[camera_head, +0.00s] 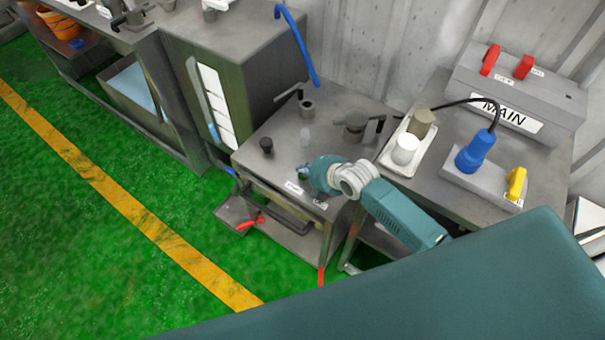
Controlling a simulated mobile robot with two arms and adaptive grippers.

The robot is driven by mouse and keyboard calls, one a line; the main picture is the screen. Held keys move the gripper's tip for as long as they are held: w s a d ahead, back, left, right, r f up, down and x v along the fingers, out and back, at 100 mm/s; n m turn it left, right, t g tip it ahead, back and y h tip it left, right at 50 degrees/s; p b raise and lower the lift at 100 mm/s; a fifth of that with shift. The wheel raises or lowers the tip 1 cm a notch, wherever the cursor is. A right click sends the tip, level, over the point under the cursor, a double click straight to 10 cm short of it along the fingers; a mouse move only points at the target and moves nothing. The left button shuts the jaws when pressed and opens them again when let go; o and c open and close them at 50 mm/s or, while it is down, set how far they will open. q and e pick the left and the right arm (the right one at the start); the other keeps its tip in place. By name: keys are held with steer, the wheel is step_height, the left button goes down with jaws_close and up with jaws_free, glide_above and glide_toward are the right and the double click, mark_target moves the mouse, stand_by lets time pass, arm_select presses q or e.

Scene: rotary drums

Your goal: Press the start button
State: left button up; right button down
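The start button cannot be made out for sure. A small dark green spot shows at the front edge of the metal table (268,163), above a small white label (293,187) too small to read. My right arm comes in from the right. Its wrist and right gripper (310,178) are over the front right of this table, right beside the green spot. The fingers are mostly hidden behind the wrist, so I cannot tell whether they are open or touching anything. A second label (320,203) shows just below the wrist. My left gripper is not in view.
A black knob (266,146) and a metal fitting with a handle (357,125) stand on the table. To the right are a white tray (393,165), a socket box with a blue plug (475,151) and a yellow switch (516,184), and a grey MAIN box (550,105). Green floor at left is clear.

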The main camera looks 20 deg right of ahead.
mark_target(304, 177)
steer(key=shift+f, duration=0.4)
steer(key=shift+r, duration=0.1)
stand_by(0.4)
steer(key=shift+r+p, duration=0.75)
steer(key=shift+r, duration=0.15)
step_height(304, 177, up, 5)
steer(key=p, duration=0.5)
steer(key=shift+r, duration=0.1)
steer(key=shift+s, duration=0.1)
stand_by(0.3)
